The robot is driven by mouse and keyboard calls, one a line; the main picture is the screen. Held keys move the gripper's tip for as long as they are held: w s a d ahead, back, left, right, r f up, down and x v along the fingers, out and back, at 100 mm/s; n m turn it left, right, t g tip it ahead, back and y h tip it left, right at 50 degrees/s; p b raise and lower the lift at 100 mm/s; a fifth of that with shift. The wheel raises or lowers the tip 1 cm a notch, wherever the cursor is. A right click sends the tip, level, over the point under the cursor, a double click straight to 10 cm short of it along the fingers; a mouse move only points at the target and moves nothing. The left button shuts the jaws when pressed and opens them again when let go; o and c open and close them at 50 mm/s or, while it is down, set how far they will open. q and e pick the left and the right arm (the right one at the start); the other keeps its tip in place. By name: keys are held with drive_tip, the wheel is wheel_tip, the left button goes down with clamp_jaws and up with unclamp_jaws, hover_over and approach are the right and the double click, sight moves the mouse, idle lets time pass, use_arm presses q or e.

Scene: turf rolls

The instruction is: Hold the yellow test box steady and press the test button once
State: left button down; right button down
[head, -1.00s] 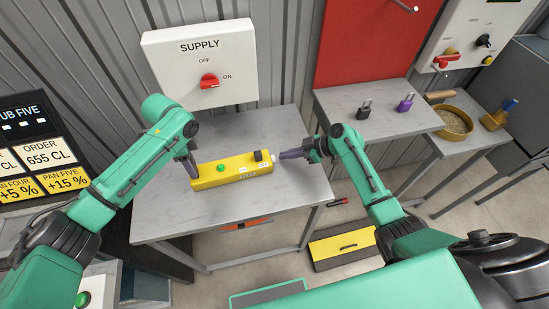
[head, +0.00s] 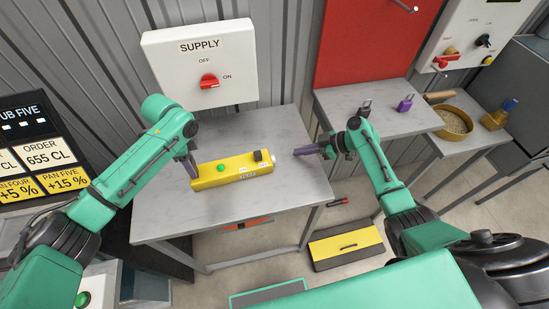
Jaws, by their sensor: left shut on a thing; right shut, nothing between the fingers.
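The yellow test box (head: 215,178) lies lengthwise on the grey table (head: 170,225). It has a green lamp or button (head: 221,167), a black part (head: 260,156) near its right end and a small pale piece (head: 272,157) at that end. My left gripper (head: 192,170) is shut on the box at its left end. My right gripper (head: 299,151) is shut and empty. Its fingertips point left toward the box's right end, with a clear gap between them.
The white supply panel (head: 200,65), with a red knob (head: 209,81), is on the wall behind. Padlocks stand on a second table (head: 385,122) at right, with a round sieve (head: 453,123) beyond. A yellow-black case (head: 346,246) lies on the floor.

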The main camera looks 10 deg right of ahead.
idle(0.3)
use_arm(q)
drive_tip(key=shift+c, duration=1.6)
unclamp_jaws()
